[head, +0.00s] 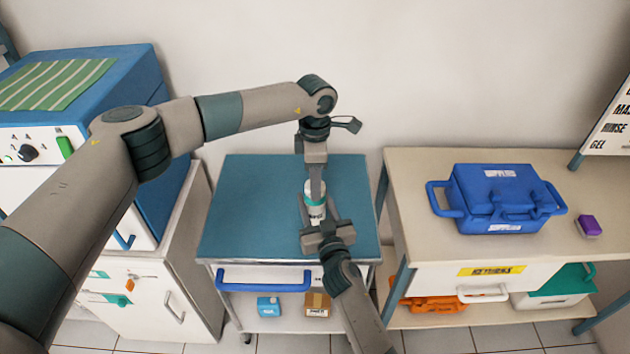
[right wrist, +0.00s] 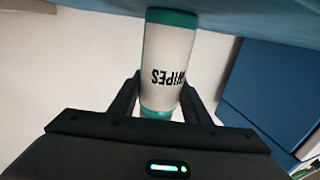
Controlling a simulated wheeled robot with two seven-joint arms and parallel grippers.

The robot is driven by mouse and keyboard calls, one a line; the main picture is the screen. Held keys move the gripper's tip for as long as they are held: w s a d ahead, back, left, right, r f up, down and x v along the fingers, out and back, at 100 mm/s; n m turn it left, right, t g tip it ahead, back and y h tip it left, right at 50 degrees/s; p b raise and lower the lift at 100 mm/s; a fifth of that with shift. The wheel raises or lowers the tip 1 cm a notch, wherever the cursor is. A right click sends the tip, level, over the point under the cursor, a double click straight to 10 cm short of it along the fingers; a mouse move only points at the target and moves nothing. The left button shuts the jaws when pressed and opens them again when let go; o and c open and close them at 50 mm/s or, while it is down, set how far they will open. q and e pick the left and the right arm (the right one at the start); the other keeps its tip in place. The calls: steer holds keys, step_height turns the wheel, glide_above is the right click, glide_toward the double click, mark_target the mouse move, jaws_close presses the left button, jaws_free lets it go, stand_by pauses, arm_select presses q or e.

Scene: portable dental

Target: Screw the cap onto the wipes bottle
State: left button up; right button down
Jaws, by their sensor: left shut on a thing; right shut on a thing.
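The wipes bottle (head: 316,212) is white with teal ends and stands upright on the blue top of the cart (head: 245,200). In the right wrist view, which is upside down, the bottle (right wrist: 170,68) shows its WIPES label and its base on the blue surface. My right gripper (head: 322,222) is shut on the bottle, with a finger on each side. My left gripper (head: 316,186) points straight down over the bottle and is shut on the teal cap (head: 315,197) at its top. Its fingers partly hide the cap, and I cannot tell whether the cap is fully seated.
The cart top around the bottle is clear. A blue supplies case (head: 500,195) and a purple block (head: 589,226) are on the beige table at right. A blue cabinet with a striped green cloth (head: 55,85) stands at left. A white wall is behind.

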arm_select(q)
steer(key=shift+m, duration=0.5)
steer(key=o, duration=1.2)
steer(key=shift+c, duration=0.2)
steer(key=shift+r, duration=0.15)
steer(key=shift+r, duration=2.15)
steer(key=shift+c, duration=0.4)
steer(key=n, duration=0.1)
steer(key=r+n, duration=0.1)
steer(key=n, duration=0.2)
steer(key=shift+r+n, duration=0.3)
steer(key=shift+r, duration=0.05)
steer(key=n, duration=0.1)
steer(key=r+n, duration=0.1)
steer(key=n, duration=0.3)
steer(key=shift+r, duration=0.35)
